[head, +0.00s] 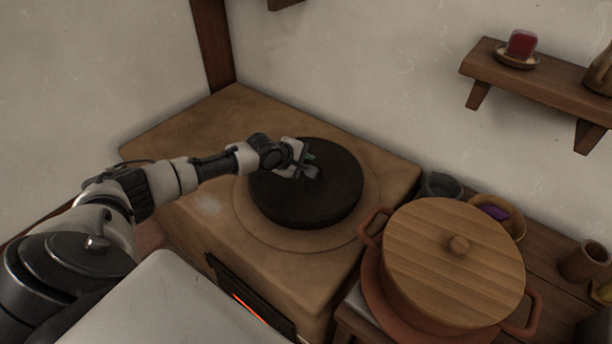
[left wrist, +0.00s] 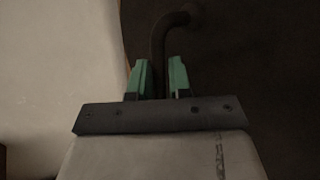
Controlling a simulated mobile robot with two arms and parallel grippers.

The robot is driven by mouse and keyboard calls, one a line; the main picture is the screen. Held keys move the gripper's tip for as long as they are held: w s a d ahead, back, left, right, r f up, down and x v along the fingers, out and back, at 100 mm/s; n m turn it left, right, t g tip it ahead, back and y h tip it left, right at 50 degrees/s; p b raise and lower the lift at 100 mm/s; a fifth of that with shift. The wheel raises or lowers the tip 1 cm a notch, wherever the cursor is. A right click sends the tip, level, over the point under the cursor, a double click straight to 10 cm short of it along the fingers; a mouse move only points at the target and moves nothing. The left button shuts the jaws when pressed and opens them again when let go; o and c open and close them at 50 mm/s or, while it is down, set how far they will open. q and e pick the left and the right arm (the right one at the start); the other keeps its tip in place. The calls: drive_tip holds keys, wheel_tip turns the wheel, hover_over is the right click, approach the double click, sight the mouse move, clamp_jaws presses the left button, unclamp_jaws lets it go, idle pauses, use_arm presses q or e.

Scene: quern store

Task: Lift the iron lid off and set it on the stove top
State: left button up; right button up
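The iron lid (head: 308,190) is a thick, dark round disc over the round ring on the clay stove top (head: 215,140). I cannot tell whether any gap shows beneath it. My left gripper (head: 312,166) is above the lid's middle, at its handle. In the left wrist view the dark, bent bar of the handle (left wrist: 158,50) runs between the green fingers (left wrist: 160,78), which are close together on both sides of it. The dark lid (left wrist: 250,65) fills the right of that view. My right gripper is in neither view.
Right of the stove, a clay pot (head: 405,293) with a wooden lid (head: 440,270) stands on a lower wooden table (head: 545,250). Small bowls and a cup (head: 585,262) are behind and beside it. A wall shelf (head: 540,88) hangs above. The stove top's left and back are clear.

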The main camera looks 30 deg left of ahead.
use_arm(q)
drive_tip(key=shift+x, duration=1.15)
clamp_jaws()
drive_tip(key=shift+s, duration=0.1)
idle(0.4)
drive_tip(key=shift+r, duration=0.2)
